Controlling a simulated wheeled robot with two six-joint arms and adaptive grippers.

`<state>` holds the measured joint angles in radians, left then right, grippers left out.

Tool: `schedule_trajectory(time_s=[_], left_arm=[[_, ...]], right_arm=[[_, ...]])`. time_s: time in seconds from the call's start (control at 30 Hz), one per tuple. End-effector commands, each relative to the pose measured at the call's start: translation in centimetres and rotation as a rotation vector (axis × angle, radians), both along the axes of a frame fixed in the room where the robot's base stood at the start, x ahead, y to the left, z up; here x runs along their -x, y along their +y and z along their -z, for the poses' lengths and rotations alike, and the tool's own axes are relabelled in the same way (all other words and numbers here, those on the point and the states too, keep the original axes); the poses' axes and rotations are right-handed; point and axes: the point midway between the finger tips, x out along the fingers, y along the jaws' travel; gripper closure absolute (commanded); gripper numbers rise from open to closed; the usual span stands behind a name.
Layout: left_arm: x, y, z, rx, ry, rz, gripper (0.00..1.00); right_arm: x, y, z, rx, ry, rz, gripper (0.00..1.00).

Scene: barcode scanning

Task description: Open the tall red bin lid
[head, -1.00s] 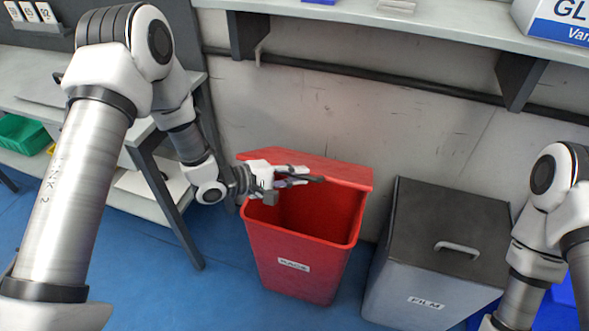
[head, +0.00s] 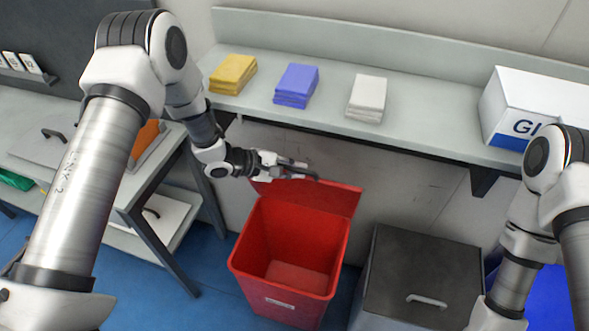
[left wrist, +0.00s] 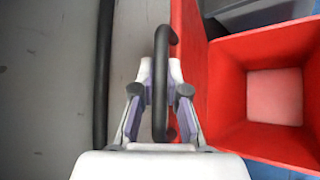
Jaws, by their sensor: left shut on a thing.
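The tall red bin (head: 262,288) stands on the floor in the middle of the head view, its inside showing. Its red lid (head: 338,196) is raised and tilted up at the back, near the wall. My left gripper (head: 296,165) is at the lid's upper edge, shut on the dark lid handle (head: 306,174). In the left wrist view the dark handle (left wrist: 160,85) lies between the fingers, with the red lid (left wrist: 190,60) beside it and the open bin (left wrist: 226,85) to the right. My right arm shows at the right, but its gripper is out of view.
A grey bin with a dark closed lid (head: 425,262) stands right of the red bin. The shelf (head: 425,118) above holds yellow (head: 232,74), blue (head: 296,85) and white (head: 367,98) stacks and a white-blue box (head: 515,105). A grey workbench is at left.

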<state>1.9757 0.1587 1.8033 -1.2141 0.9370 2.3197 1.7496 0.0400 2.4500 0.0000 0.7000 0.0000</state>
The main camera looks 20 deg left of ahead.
Motion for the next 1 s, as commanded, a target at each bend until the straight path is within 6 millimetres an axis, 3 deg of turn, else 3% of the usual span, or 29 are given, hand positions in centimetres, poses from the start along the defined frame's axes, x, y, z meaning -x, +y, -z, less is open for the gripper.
schedule_trajectory(time_s=[0.33, 0.4, 0.43, 0.77, 1.0], left_arm=[[0.0, 0.0, 0.0, 0.0, -0.001, 0.001, 1.0], [0.0, 0.0, 0.0, 0.0, -0.001, 0.001, 0.69], [0.0, 0.0, 0.0, 0.0, -0.001, 0.001, 0.61], [0.0, 0.1, -0.1, 0.0, 0.0, 0.0, 0.61], [1.9, 3.2, -2.2, 0.003, -0.001, -0.006, 0.61]], right_arm=[[0.0, 0.0, 0.0, 0.0, 0.0, 0.0, 0.48], [0.0, 0.0, 0.0, 0.0, 0.0, 0.0, 0.48], [0.0, 0.0, 0.0, 0.0, 0.0, 0.0, 0.48], [0.0, 0.0, 0.0, 0.0, 0.0, 0.0, 0.48], [0.0, 0.0, 0.0, 0.0, 0.0, 0.0, 0.48]])
